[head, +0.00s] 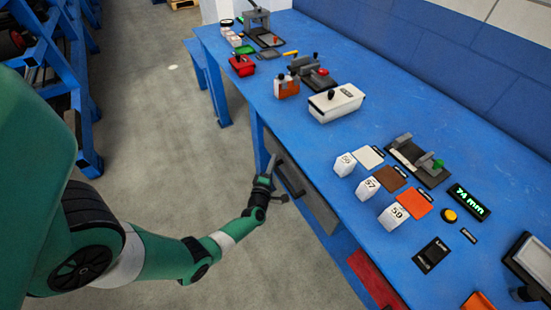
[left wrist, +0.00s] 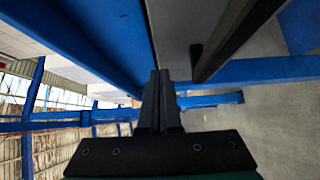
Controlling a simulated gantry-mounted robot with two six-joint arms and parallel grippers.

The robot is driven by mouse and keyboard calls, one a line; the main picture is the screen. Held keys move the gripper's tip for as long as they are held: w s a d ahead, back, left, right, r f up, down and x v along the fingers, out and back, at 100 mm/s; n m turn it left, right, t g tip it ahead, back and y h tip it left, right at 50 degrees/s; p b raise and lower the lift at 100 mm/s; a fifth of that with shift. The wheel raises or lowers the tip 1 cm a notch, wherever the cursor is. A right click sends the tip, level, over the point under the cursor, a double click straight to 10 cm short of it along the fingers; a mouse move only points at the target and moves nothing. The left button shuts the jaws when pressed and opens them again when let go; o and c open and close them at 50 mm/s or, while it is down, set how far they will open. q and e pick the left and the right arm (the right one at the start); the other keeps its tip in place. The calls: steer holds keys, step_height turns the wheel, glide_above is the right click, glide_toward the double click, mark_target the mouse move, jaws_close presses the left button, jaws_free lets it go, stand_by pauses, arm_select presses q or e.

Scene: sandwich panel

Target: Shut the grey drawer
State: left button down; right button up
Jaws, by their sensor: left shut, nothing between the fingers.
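The grey drawer (head: 318,206) is under the near edge of the blue table, with a dark bar handle (head: 291,179) on its front. I cannot tell how far it stands out. My left gripper (head: 270,163) is shut and empty, beside the drawer front near the handle's far end. In the left wrist view, the shut fingers (left wrist: 159,78) point toward the drawer's grey face (left wrist: 185,28), with the dark handle (left wrist: 225,40) to their right. Contact cannot be made out. My right gripper is not in view.
The blue table (head: 240,125) carries a white box (head: 336,103), numbered white blocks (head: 393,216), coloured tiles and a green display (head: 469,202). A red panel (head: 374,279) is under the table nearer me. Open grey floor (head: 175,150) lies left of the table.

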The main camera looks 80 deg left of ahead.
arm_select(q)
steer(key=p+v, duration=0.3)
steer(key=v, duration=0.8)
steer(key=shift+s+a, duration=0.2)
steer(key=shift+s, duration=0.2)
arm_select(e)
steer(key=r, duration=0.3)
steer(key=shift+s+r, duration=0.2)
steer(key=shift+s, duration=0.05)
